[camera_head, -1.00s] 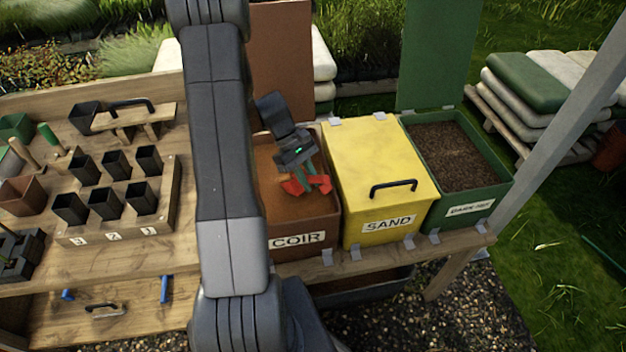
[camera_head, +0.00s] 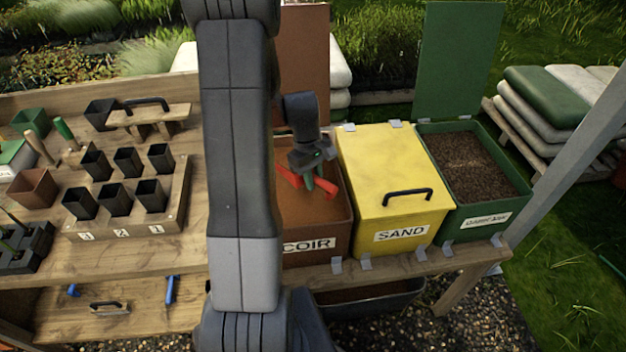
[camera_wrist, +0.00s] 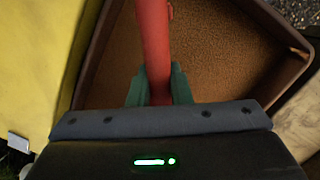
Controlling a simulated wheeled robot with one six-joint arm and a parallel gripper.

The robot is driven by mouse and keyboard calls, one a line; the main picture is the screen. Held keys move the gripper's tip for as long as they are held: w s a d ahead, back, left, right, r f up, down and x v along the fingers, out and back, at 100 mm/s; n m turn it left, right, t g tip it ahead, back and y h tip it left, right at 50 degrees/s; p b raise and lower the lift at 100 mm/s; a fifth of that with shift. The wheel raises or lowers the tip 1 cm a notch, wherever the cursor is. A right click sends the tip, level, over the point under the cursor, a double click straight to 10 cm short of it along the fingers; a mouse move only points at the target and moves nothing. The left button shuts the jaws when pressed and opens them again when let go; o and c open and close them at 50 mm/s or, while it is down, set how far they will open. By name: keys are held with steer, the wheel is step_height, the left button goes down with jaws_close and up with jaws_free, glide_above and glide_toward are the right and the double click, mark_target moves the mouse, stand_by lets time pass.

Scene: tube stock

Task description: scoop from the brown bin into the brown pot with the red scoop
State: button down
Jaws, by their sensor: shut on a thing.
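The brown bin (camera_head: 338,231), labelled COIR, stands open, and brown coir lies inside it. My gripper (camera_head: 309,180) is over the bin's opening, shut on the red scoop (camera_head: 324,192). In the wrist view the red handle (camera_wrist: 153,45) runs between the two green fingers of my gripper (camera_wrist: 158,88), with coir below and the bin's rim (camera_wrist: 288,30) around it. The scoop's head is not clear in the wrist view, so I cannot tell whether it holds coir. The brown pot (camera_head: 32,188) sits at the far left of the bench.
The shut yellow SAND bin (camera_head: 385,170) with a black handle is right of the brown bin. An open green bin (camera_head: 490,222) stands beyond it. A rack with several black pots (camera_head: 115,198) is left of my arm. A grey post rises at the right.

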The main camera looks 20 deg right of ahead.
steer(key=shift+t, duration=0.4)
steer(key=shift+s+d+r+p, duration=0.1)
steer(key=shift+s+r+p, duration=0.2)
steer(key=shift+r, duration=0.4)
steer(key=shift+s+d+r+p, duration=0.1)
steer(key=shift+s+r+p, duration=0.2)
steer(key=shift+r, duration=0.4)
steer(key=shift+s+d+r+p, duration=0.1)
steer(key=shift+s+r+p, duration=0.1)
steer(key=shift+r+p, duration=0.35)
steer(key=shift+t+y, duration=0.3)
steer(key=shift+t, duration=0.2)
steer(key=shift+s+d+r+p, duration=0.2)
steer(key=shift+s+r+p, duration=0.25)
steer(key=shift+r, duration=0.45)
steer(key=shift+s+d+r+p, duration=0.2)
steer(key=shift+s+r, duration=0.35)
steer(key=shift+r, duration=0.35)
